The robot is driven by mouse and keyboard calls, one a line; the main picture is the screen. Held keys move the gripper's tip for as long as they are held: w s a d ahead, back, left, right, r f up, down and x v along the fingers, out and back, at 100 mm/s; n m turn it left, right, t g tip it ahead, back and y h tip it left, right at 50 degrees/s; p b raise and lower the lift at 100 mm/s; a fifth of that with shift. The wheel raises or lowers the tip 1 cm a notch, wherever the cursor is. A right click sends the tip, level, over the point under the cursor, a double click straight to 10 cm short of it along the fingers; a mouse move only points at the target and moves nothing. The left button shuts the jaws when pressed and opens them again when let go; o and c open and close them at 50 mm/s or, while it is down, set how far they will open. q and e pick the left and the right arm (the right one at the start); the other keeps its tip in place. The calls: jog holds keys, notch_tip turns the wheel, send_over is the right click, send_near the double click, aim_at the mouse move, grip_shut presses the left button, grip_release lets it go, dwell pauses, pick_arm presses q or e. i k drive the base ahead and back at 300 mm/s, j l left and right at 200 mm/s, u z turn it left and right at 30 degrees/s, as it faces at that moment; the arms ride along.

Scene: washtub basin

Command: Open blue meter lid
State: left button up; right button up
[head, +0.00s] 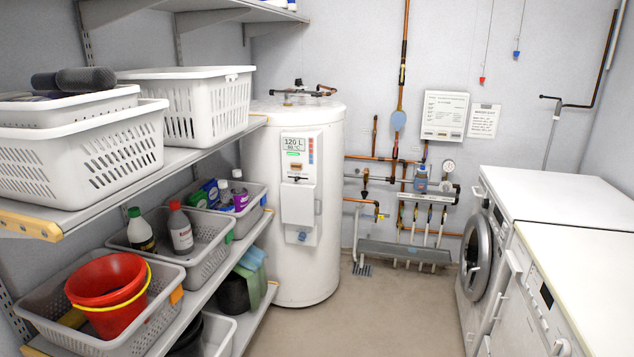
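A light blue round disc (398,120) sits on the vertical copper pipe on the back wall, right of the white water heater. It looks like the shut lid of a meter, seen face on. A smaller blue item (420,180) with an orange-red top is lower down among the pipes. It is too small to tell whether it is a bottle or a meter part. Neither of my grippers is in view.
A white water heater (296,220) stands at the back. Shelves with baskets (205,105) line the left side. A washing machine (476,258) and white worktops (565,200) line the right. The floor (375,315) between them is clear up to the low grey tray (395,251).

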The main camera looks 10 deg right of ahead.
aim_at(398, 119)
jog(key=i+l+z, duration=0.35)
jog(key=i, duration=0.6)
jog(key=i+z, duration=0.35)
jog(key=i, duration=0.65)
